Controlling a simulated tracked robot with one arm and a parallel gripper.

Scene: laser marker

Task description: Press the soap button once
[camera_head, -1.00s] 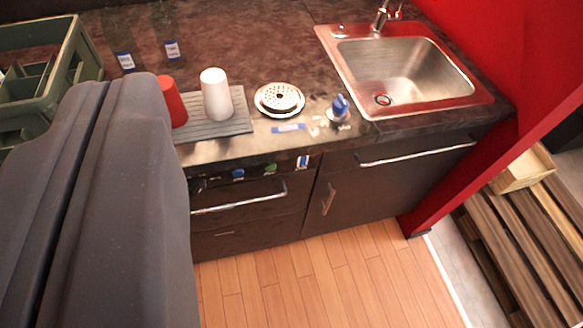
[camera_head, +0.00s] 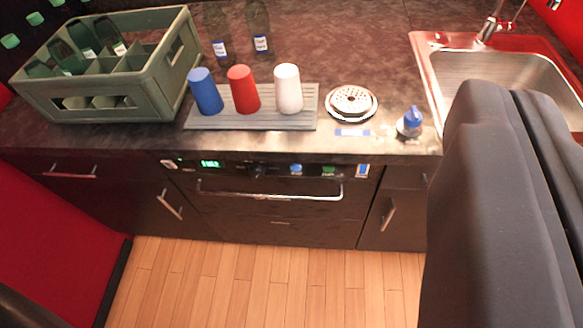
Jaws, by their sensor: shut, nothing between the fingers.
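A control panel runs along the front of the dark drawer unit under the counter. It carries a blue button (camera_head: 296,169) and a green button (camera_head: 328,171) side by side, right of centre. Their labels are too small to read, so I cannot tell which is the soap button. A lit green display (camera_head: 210,163) and a dark knob (camera_head: 257,171) sit to their left, and a blue-and-white tag (camera_head: 362,171) to their right. A large dark grey part of my own body fills the right foreground. My gripper's fingers do not show in this view.
A bar handle (camera_head: 270,194) juts below the panel.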

